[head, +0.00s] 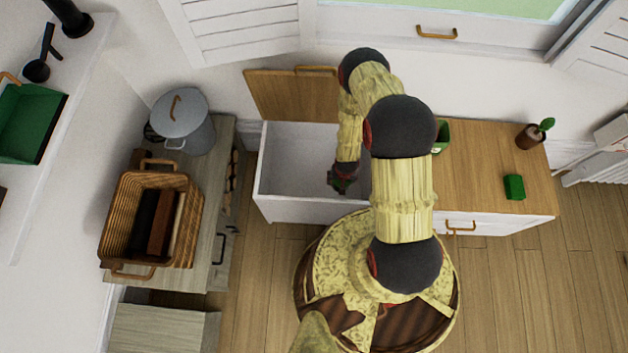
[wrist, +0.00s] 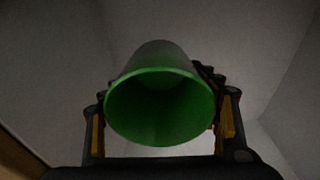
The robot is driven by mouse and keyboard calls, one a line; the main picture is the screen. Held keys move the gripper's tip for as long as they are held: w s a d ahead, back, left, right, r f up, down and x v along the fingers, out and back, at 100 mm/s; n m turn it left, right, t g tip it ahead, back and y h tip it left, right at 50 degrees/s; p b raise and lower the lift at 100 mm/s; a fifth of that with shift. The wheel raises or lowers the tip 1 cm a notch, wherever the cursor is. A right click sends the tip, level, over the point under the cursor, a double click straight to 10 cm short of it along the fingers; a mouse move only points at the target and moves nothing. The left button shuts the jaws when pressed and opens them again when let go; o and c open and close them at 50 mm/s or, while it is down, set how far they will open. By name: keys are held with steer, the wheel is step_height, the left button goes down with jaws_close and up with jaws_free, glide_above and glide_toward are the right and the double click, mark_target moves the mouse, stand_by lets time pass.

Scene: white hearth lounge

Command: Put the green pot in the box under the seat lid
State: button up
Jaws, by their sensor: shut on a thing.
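The green pot (wrist: 160,110) is between the fingers of my gripper (wrist: 163,135), which is shut on it. In the wrist view its open mouth faces the camera and it looks empty, with grey walls around it. In the head view my gripper (head: 343,182) reaches down into the white box (head: 285,210) under the seat, near its right side. The wooden seat lid (head: 295,97) stands raised at the back of the box.
Right of the box, the wooden seat top (head: 470,165) bears a green block (head: 514,187), a plant in a brown pot (head: 530,136) and a green item (head: 441,136) partly behind my arm. At left stand a wicker basket (head: 112,225) and a lidded grey pot (head: 183,118).

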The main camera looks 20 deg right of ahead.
steer(key=w+a+f+b, duration=0.3)
steer(key=w+a+f, duration=0.1)
steer(key=w+a, duration=0.15)
steer(key=b, duration=0.3)
glide_above(314, 178)
steer(key=f, duration=0.5)
steer(key=shift+s+a+f, duration=0.1)
steer(key=shift+s+f, duration=0.2)
steer(key=shift+s, duration=0.05)
steer(key=shift+f+b, duration=0.7)
steer(key=shift+f, duration=0.8)
steer(key=shift+f, duration=0.1)
steer(key=o, duration=1.5)
steer(key=shift+c, duration=0.2)
